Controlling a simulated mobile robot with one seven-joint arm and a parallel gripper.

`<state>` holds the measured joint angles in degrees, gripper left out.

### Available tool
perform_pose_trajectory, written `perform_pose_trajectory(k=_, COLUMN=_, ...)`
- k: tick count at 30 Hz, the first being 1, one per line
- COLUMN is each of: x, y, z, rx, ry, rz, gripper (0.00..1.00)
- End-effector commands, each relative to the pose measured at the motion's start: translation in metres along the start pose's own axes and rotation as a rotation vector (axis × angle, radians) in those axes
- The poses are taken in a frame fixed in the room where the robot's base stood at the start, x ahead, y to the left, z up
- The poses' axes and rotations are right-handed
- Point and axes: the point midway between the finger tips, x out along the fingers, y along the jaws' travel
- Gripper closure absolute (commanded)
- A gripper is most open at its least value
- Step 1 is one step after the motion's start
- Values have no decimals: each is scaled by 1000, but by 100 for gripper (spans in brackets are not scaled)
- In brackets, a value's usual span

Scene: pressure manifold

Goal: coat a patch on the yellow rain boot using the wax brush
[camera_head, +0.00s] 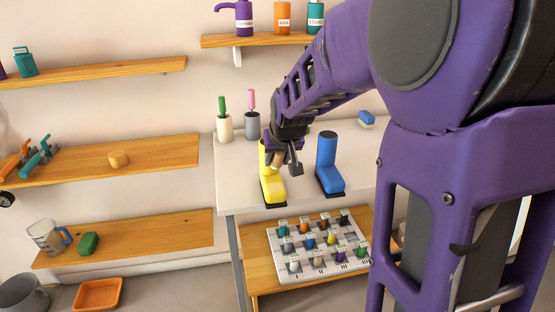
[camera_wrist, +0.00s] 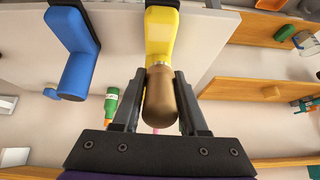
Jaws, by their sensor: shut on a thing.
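The yellow rain boot (camera_head: 272,188) stands upright near the front left of the white table, and it also shows in the wrist view (camera_wrist: 160,35). My gripper (camera_head: 283,160) is at the boot's upper part. In the wrist view my gripper (camera_wrist: 160,100) is shut on a brown rounded handle (camera_wrist: 160,103), which I take to be the wax brush. No coated patch can be made out.
A blue boot (camera_head: 327,165) stands close to the right of the yellow one. Behind are a cream cup (camera_head: 224,128) and a grey cup (camera_head: 253,126) holding coloured handles. A blue-and-white block (camera_head: 367,120) lies at the back right.

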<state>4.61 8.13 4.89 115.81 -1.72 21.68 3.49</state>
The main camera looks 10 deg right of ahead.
Motion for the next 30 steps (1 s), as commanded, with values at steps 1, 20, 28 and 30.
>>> perform_pose_trajectory(k=1, x=0, y=0, z=0, rx=0, ry=0, rz=0, gripper=100)
perform_pose_trajectory(k=20, x=7, y=0, z=5, rx=0, ry=0, rz=1, gripper=100)
perform_pose_trajectory(k=28, x=6, y=0, z=4, rx=0, ry=0, rz=1, gripper=100)
perform_pose_trajectory(k=30, x=5, y=0, z=3, rx=0, ry=0, rz=1, gripper=100)
